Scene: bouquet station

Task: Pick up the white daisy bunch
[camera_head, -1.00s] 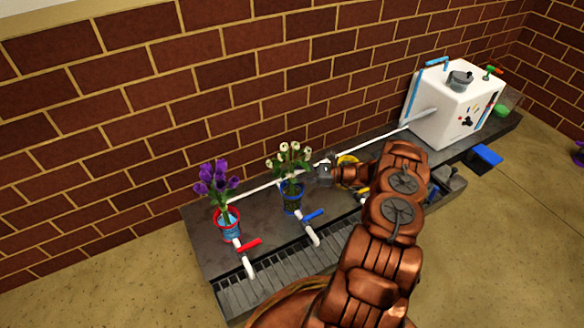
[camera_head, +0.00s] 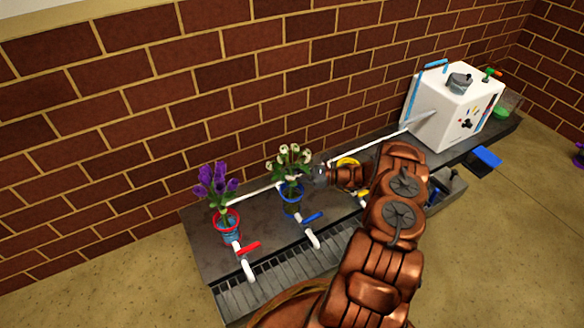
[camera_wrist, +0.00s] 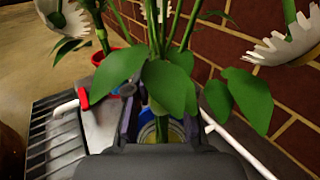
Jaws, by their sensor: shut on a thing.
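The white daisy bunch (camera_head: 289,158) has pale blooms and green leaves and stands upright in a blue-rimmed pot (camera_head: 292,207), second from the left on the dark counter. My gripper (camera_head: 309,177) comes in from the right at stem height, just above the pot rim. In the wrist view, the daisy stems and broad leaves (camera_wrist: 172,88) rise between the fingers of my gripper (camera_wrist: 160,128), which is shut on them. White petals show at both upper corners. Leaves hide part of the grip.
A purple flower bunch (camera_head: 216,183) stands in a red-rimmed pot (camera_head: 228,226) to the left. Taps with a red handle (camera_head: 249,248) and a blue handle (camera_head: 313,217) face the front grating. A white tank (camera_head: 455,108) stands at the right end. A brick wall runs close behind.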

